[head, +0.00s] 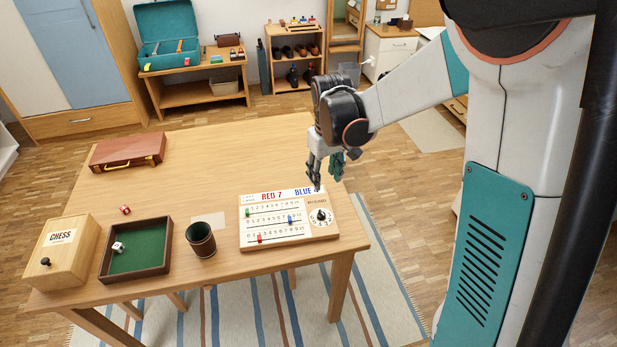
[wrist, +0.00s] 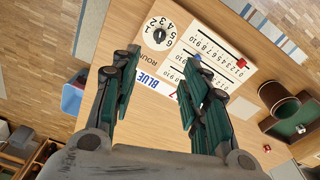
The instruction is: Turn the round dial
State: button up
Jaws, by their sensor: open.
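The round dial (head: 320,216) is a small black knob with a ring of numbers, at the right end of a white scoreboard (head: 275,239) on the wooden table. In the wrist view the dial (wrist: 159,36) lies beyond my fingers, up and to the left of centre. The scoreboard has slider tracks with green, blue and red markers, and "RED 7" and "BLUE" lettering, the end of which is hidden by my gripper. My gripper (head: 318,186) is open and empty, pointing down above the board's back right edge, apart from the dial. Its two fingers (wrist: 157,95) stand wide apart in the wrist view.
A dark cup (head: 201,240), a green-lined dice tray (head: 106,262) with a die, a red die (head: 125,210), a chess box (head: 45,262) and a brown case (head: 127,151) stand left of the board. The table's back middle is clear. The right table edge is close to the board.

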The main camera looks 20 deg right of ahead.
aim_at(321, 211)
jog(key=shift+g, duration=0.4)
jog(key=f+b, duration=0.1)
jog(key=f, duration=0.4)
jog(key=w+f+b, duration=0.1)
jog(key=f, duration=0.5)
jog(key=f+b, duration=0.2)
jog(key=f, duration=0.4)
jog(key=shift+w, duration=0.35)
grip_shut()
